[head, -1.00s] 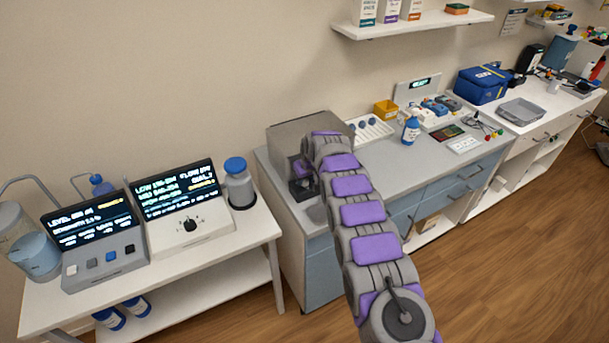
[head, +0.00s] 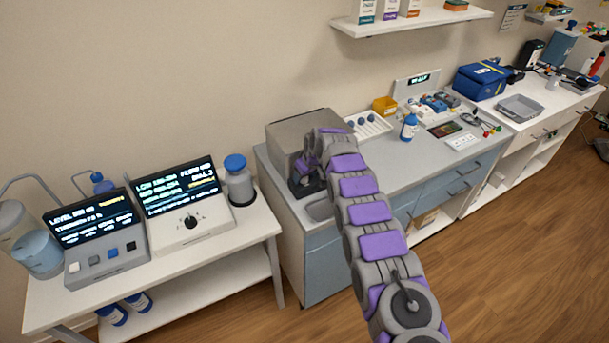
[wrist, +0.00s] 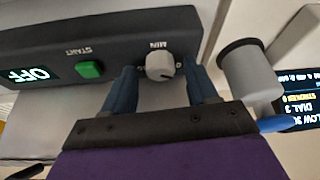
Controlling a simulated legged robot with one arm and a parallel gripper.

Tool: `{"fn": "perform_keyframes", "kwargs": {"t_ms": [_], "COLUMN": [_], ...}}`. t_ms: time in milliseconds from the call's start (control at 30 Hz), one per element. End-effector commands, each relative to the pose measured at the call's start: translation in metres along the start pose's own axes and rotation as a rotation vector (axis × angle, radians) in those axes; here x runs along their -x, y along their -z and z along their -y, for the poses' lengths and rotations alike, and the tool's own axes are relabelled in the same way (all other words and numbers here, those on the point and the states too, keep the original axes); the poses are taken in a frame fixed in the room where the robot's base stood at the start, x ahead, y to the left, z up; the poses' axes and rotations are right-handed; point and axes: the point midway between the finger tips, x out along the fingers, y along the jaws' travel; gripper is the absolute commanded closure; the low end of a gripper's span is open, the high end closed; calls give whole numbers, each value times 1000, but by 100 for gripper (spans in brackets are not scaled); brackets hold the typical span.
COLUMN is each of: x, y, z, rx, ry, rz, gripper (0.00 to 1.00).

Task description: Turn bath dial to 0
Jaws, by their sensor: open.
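The grey dial (wrist: 160,66), marked MIN, sits on a dark grey front panel (wrist: 115,38) that appears upside down in the wrist view. A short dark mark shows on the dial's lower right. My gripper (wrist: 160,76) is open, with one blue finger on each side of the dial; I cannot tell whether either touches it. In the head view my gripper (head: 306,168) is at the front of a grey box-shaped unit (head: 290,132) on the counter, and the dial is hidden there.
A green START button (wrist: 89,69) and a display reading OFF (wrist: 31,74) share the panel. A grey bottle (head: 239,185) and a console with a black knob (head: 183,205) stand on the white table at left.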

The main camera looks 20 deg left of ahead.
Motion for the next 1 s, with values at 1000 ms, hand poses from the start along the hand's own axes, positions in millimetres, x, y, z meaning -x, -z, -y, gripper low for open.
{"fn": "perform_keyframes", "kwargs": {"t_ms": [1000], "x": [98], "y": [1], "z": [-1], "rx": [-1], "ry": [-1], "rz": [0], "gripper": [42]}}
